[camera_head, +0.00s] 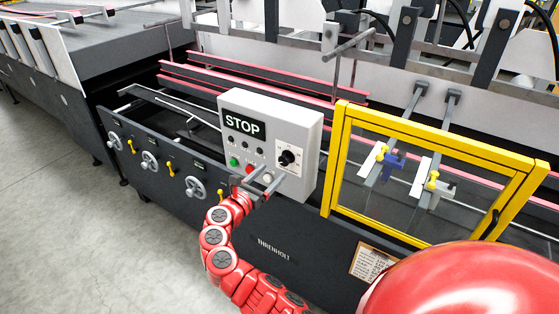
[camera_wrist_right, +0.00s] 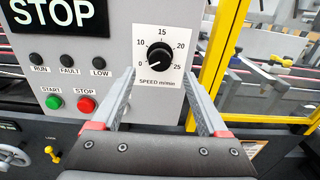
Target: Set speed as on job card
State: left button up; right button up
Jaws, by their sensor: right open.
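The speed knob (camera_head: 287,157) is a black dial on the white plate of the control box (camera_head: 308,150). In the right wrist view the knob (camera_wrist_right: 160,56) sits above a "SPEED m/min" label, and its white mark points to the lower left, near the 0 end of the scale. My right gripper (camera_head: 267,176) is open and empty in front of the box, slightly below the knob. In the wrist view its fingers (camera_wrist_right: 159,77) straddle the area under the knob, not closed on it. The job card (camera_head: 371,262) hangs on the dark front panel; its text is too small to read. My left gripper is out of view.
A STOP sign (camera_wrist_right: 60,15), status lamps, a green START button (camera_wrist_right: 54,102) and a red STOP button (camera_wrist_right: 86,105) are left of the dial. A yellow-framed guard (camera_head: 335,160) stands right of the box. Handwheels (camera_head: 196,188) line the panel at left.

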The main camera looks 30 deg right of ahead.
aim_at(282, 163)
jog(key=shift+p+x, duration=0.45)
jog(key=shift+x, duration=2.35)
grip_shut()
